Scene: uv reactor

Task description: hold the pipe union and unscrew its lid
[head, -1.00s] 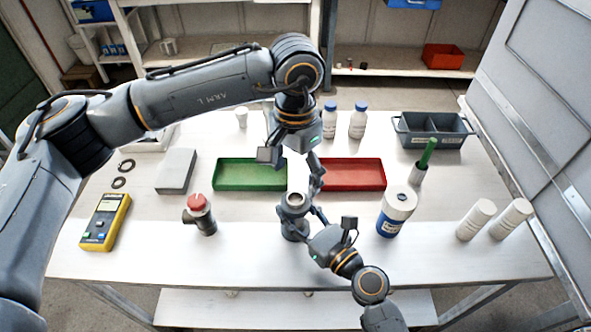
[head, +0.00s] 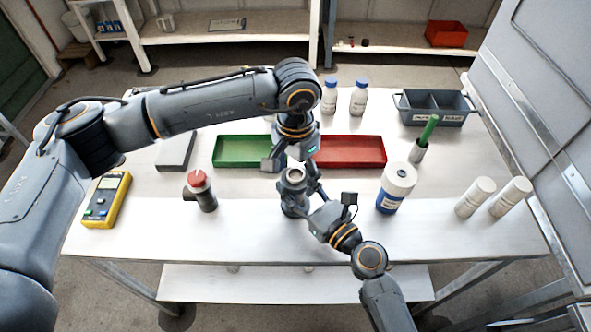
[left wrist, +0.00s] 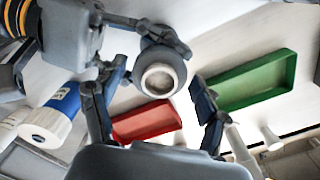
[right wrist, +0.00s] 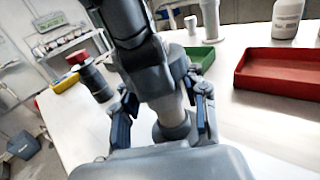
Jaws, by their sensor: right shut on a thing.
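The grey pipe union (head: 293,203) stands upright near the front middle of the white table, its round lid with a pale centre on top. The lid faces the camera in the left wrist view (left wrist: 158,78). My right gripper (head: 304,205) comes in from the front right and is shut on the union's body. In the right wrist view the union's base (right wrist: 172,131) shows between the fingers. My left gripper (head: 292,168) points down just above the lid, its fingers open and apart on either side. I cannot tell whether they touch it.
A green tray (head: 232,151) and a red tray (head: 360,152) lie behind. A red-capped fitting (head: 203,193) and a yellow meter (head: 105,200) stand left. A blue-and-white bottle (head: 394,188), white cylinders (head: 475,197) and a grey divided bin (head: 434,108) are right. The table front is clear.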

